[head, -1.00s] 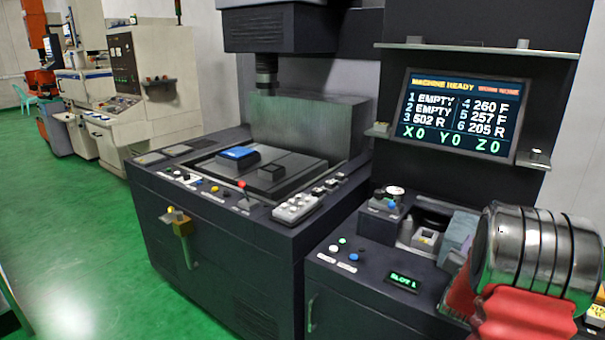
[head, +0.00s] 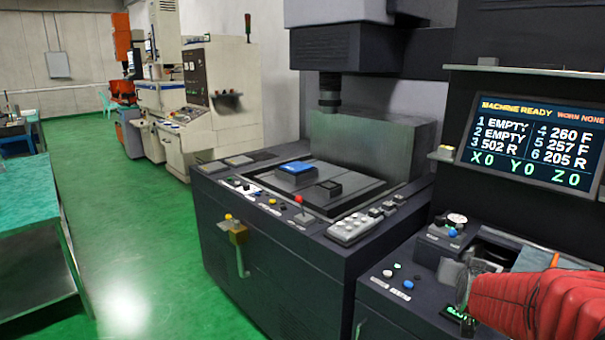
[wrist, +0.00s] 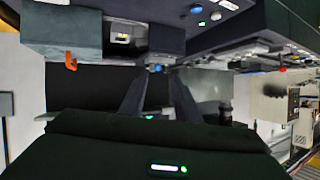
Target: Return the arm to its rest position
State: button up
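My arm's red ribbed section (head: 530,300) reaches in from the lower right of the head view, in front of the side cabinet. My gripper (wrist: 157,82) shows in the wrist view as two dark fingers standing apart, with nothing visible between them. The wrist view looks upside down, with the cabinet top along its upper edge. The gripper's fingers cannot be made out clearly in the head view.
The dark erosion machine (head: 290,265) stands in the middle, with a blue-topped block (head: 296,168) on its table. A screen (head: 535,143) reads MACHINE READY. A workbench (head: 35,210) stands at left. Green floor (head: 135,240) between is clear.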

jog(key=s+a+r+n+g+y, duration=0.1)
jog(key=s+a+n+g+y, duration=0.25)
jog(key=s+a, duration=1.05)
jog(key=s+a+f+n+g+y, duration=0.1)
jog(key=s+a, duration=0.3)
jog(key=s, duration=0.3)
jog(key=s+a+f+n+g, duration=0.1)
jog(key=s+a+n, duration=0.1)
jog(key=s+a, duration=0.3)
jog(key=shift+s+a+y, duration=0.25)
jog(key=shift+s+y, duration=0.1)
jog(key=shift+s, duration=0.7)
jog(key=shift+g, duration=0.25)
